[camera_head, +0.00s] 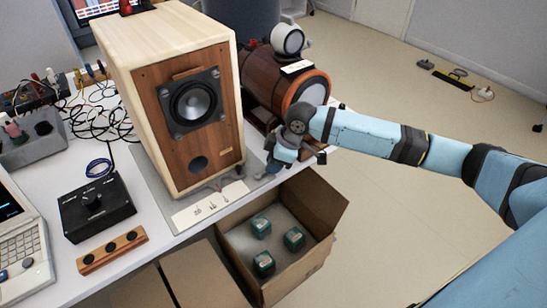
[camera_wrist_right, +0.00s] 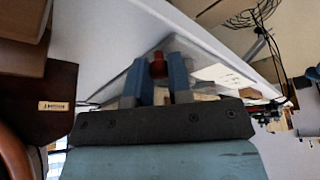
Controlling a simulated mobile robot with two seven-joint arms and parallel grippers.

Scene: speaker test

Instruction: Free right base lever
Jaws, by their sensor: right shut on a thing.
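A wooden speaker (camera_head: 190,110) with a pale case and a brown front stands upright on a grey base plate (camera_head: 155,178) on the white table. My right gripper (camera_head: 270,170) is at the table's front edge, low and just right of the speaker. In the right wrist view, its blue fingers (camera_wrist_right: 160,78) are shut on a small red piece (camera_wrist_right: 158,65), which appears to be the right base lever. In the head view the gripper hides this lever. My left gripper is not in view.
A cardboard box (camera_head: 318,200) with green cubes (camera_head: 261,226) stands open below the table edge. A wooden barrel-like speaker (camera_head: 262,82) stands behind the gripper. A black knob box (camera_head: 95,207) and a laptop (camera_head: 22,250) are at left.

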